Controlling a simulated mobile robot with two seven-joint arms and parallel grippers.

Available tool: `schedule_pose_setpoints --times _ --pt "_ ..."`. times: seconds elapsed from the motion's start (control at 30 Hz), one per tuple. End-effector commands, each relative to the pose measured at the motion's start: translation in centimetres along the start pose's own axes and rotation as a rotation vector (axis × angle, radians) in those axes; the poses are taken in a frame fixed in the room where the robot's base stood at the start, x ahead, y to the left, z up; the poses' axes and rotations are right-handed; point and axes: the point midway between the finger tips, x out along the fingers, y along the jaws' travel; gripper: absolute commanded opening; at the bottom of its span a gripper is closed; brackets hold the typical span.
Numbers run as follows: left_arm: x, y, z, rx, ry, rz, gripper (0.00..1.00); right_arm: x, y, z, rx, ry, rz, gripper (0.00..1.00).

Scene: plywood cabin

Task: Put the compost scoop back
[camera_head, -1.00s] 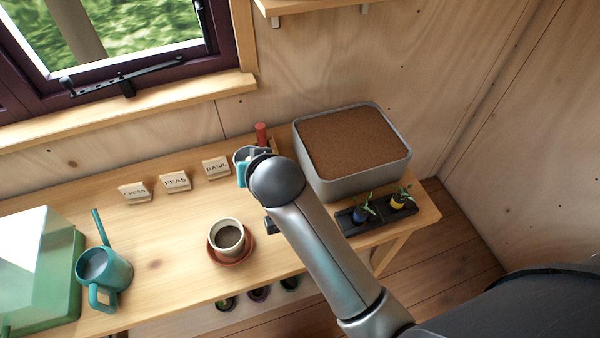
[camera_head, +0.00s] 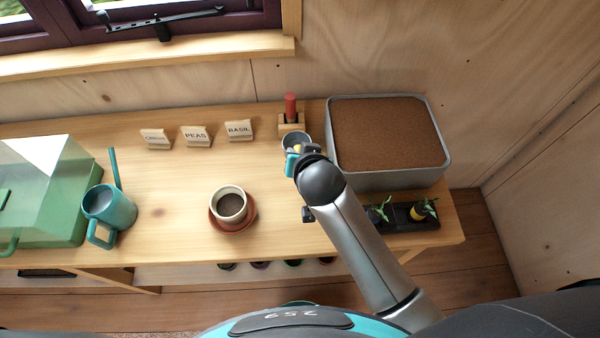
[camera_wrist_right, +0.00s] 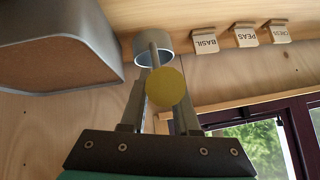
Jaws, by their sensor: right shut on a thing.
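The compost scoop has a grey metal cup (camera_head: 296,139) and a handle with a yellow round end (camera_wrist_right: 165,87). My right gripper (camera_head: 301,154) is shut on its handle. In the right wrist view the fingers (camera_wrist_right: 160,100) stand either side of the yellow end, with the cup (camera_wrist_right: 153,46) beyond. The scoop is over the bench just in front of a small wooden block (camera_head: 292,125) with a red-handled tool (camera_head: 290,104). I cannot tell whether the cup touches the bench. The grey compost bin (camera_head: 400,181), full of brown compost, stands to the right. My left gripper is not in view.
Name cards for cress, peas (camera_head: 196,136) and basil (camera_head: 239,131) stand at the back. A filled pot (camera_head: 230,206) on a saucer, a teal watering can (camera_head: 109,208) and a green propagator (camera_head: 40,215) are left. A black seedling tray (camera_head: 398,217) lies before the bin.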

Motion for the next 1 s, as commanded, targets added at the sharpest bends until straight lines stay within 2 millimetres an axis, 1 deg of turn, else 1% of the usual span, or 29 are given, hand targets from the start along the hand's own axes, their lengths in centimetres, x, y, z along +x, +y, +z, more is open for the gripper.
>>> schedule_pose_setpoints --times 0.03,0.13,0.2,0.37,0.6,1.0 --pt "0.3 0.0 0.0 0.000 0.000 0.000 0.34 1.0 0.4 1.0 -0.002 -0.001 0.002 0.00" --pt "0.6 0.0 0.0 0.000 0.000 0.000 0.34 2.2 0.8 2.3 -0.002 0.000 0.002 0.00" --pt "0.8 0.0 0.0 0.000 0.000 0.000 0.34 2.8 0.9 2.8 -0.001 0.001 0.001 0.00" --pt "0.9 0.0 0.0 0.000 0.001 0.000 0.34 3.6 1.1 3.5 -0.001 0.002 0.000 0.00" --pt "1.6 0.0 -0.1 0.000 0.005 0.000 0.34 5.7 1.8 5.6 -0.001 0.001 0.000 0.00" --pt "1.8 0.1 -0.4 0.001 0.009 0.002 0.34 6.0 1.9 6.0 0.001 0.003 -0.001 0.00"
